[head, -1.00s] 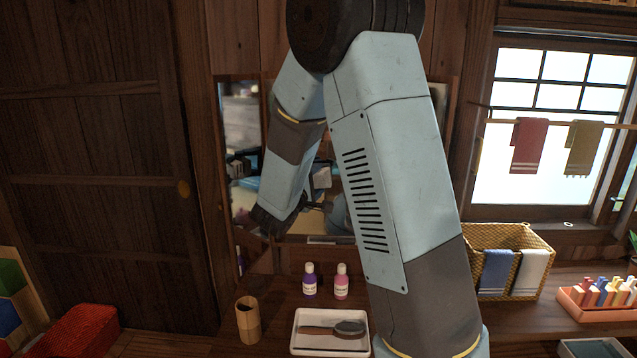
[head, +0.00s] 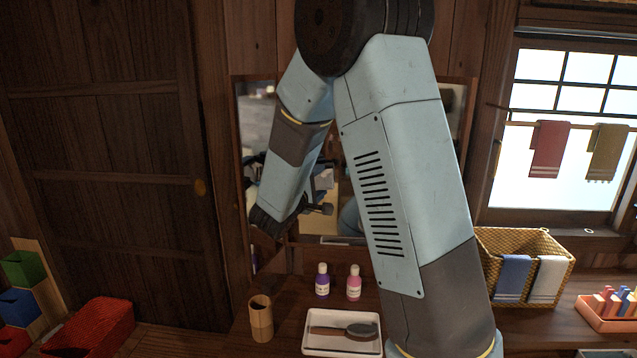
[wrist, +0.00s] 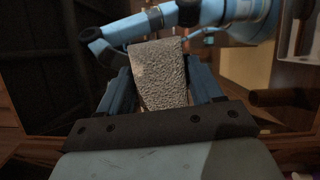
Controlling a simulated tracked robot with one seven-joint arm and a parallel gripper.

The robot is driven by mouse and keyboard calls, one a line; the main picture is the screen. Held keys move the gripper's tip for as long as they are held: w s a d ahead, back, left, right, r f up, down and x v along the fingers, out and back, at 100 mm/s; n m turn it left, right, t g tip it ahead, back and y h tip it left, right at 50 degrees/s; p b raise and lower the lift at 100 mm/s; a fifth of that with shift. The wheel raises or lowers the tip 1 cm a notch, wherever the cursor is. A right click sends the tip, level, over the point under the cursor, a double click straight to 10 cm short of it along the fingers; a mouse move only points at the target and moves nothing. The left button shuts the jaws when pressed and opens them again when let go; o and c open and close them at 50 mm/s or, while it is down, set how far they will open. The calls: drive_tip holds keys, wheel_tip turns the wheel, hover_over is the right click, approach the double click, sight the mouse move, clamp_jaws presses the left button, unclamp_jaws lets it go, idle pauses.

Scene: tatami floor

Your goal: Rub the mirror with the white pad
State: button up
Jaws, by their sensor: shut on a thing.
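The mirror (head: 251,130) hangs on the wooden wall behind my arm, which covers much of it. It reflects parts of my arm and the room. In the wrist view the white pad (wrist: 160,82), rough and greyish in the shade, stands between the two blue fingers of my gripper (wrist: 160,70), which is shut on it. The mirror glass (wrist: 110,85) lies beyond the pad, with my arm reflected along the top. Whether the pad touches the glass, I cannot tell. In the head view the pad is not distinguishable near my dark wrist at the mirror's lower left.
Below the mirror stand a purple bottle (head: 322,283), a pink bottle (head: 354,285), a bamboo cup (head: 261,318) and a white tray (head: 316,347) with a brush (head: 361,329). A wicker basket (head: 552,256) with cloths stands right. A red box (head: 90,326) is lower left.

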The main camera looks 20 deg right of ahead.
drive_tip(key=shift+s+a, duration=0.3)
drive_tip(key=shift+s, duration=0.45)
drive_tip(key=shift+s+a, duration=0.25)
drive_tip(key=shift+s, duration=0.45)
drive_tip(key=shift+s+a, duration=0.3)
drive_tip(key=shift+s, duration=0.45)
drive_tip(key=s, duration=0.1)
drive_tip(key=s+a, duration=0.1)
drive_tip(key=shift+s, duration=0.4)
drive_tip(key=shift+w+f, duration=0.1)
